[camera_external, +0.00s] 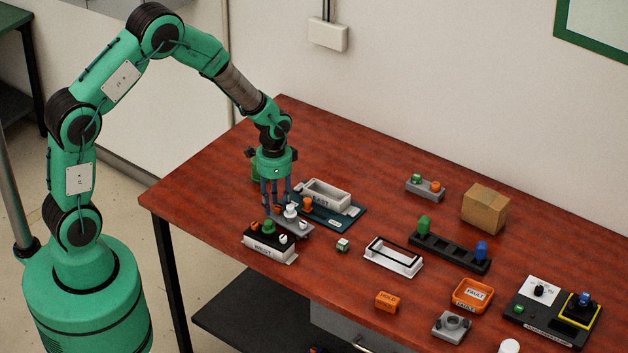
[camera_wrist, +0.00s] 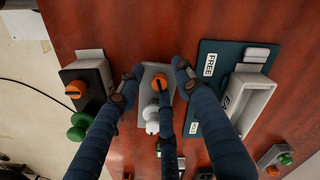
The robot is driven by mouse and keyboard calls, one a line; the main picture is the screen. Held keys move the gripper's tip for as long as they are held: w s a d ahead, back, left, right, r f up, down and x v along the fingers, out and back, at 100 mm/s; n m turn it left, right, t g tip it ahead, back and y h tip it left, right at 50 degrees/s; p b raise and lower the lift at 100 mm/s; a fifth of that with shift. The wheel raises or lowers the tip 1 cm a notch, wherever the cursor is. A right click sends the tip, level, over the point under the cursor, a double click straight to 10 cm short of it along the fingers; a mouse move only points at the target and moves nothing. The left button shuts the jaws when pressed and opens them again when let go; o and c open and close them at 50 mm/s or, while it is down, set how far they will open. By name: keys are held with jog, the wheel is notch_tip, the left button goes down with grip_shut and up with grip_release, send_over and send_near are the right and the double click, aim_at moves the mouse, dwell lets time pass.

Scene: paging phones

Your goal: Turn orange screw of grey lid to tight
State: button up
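The grey lid (camera_wrist: 148,76) lies below my gripper in the wrist view; it also shows in the external view (camera_external: 296,229). Its orange screw (camera_wrist: 158,88) has a dark slot running roughly lengthwise in the wrist view. A white knob (camera_wrist: 150,114) stands on the lid beside the screw. My gripper (camera_wrist: 158,92) points down with its three dark blue fingers spread around the orange screw. I see gaps between the fingertips and the screw, and cannot tell whether any finger touches it. In the external view my gripper (camera_external: 278,204) partly hides that end of the lid.
A teal board (camera_wrist: 208,84) with a grey tray (camera_wrist: 247,104) lies close right. A white open frame (camera_external: 393,257) and black rack (camera_external: 450,252) stand farther right.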

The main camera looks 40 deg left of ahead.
jog(key=n+b, duration=0.1)
jog(key=n, duration=0.4)
jog(key=shift+f+n+b, duration=0.1)
jog(key=shift+n+b, duration=0.25)
jog(key=shift+n, duration=0.05)
jog(key=n+b, duration=0.2)
jog(key=n, duration=0.3)
notch_tip(320, 180, up, 14)
jog(key=p, duration=0.2)
jog(key=s+a+r+t, duration=0.1)
jog(key=s+a+r, duration=0.3)
jog(key=r, duration=0.3)
jog(key=s+a+r+t, duration=0.1)
jog(key=s+a+r, duration=0.3)
jog(key=r, duration=0.4)
jog(key=shift+m, duration=0.3)
jog(key=shift+r, duration=0.1)
jog(key=m+g+p, duration=0.1)
jog(key=g+p, duration=0.1)
send_over(278, 207)
notch_tip(278, 207, down, 15)
